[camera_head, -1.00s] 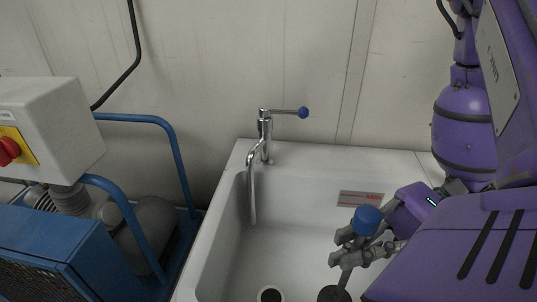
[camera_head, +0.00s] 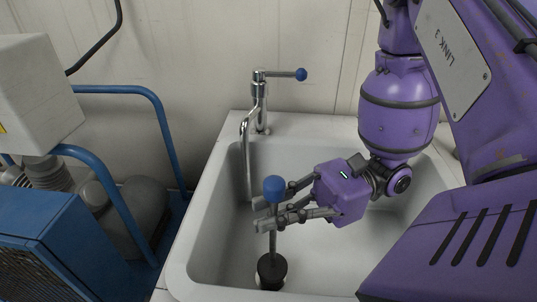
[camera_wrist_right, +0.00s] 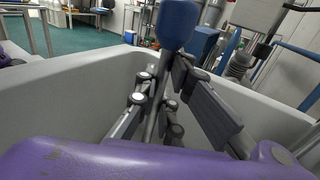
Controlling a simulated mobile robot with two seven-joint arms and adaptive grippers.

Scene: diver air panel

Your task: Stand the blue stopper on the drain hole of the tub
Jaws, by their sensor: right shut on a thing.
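The stopper has a blue knob (camera_head: 274,188), a thin grey rod and a dark round base (camera_head: 271,268). My right gripper (camera_head: 265,214) is shut on the rod just below the knob and holds the stopper about upright inside the white tub (camera_head: 196,215). The base covers most of the drain hole (camera_head: 259,281); only a little of its pale rim shows beside the base. I cannot tell whether the base touches the tub floor. The right wrist view shows the blue knob (camera_wrist_right: 180,22) close up between the fingers. My left gripper is not in view.
A chrome tap (camera_head: 259,100) with a blue-ended lever stands on the tub's back rim, its spout hanging into the tub left of the gripper. A blue-framed machine (camera_head: 60,235) stands left of the tub. The tub's right floor is partly hidden by my arm.

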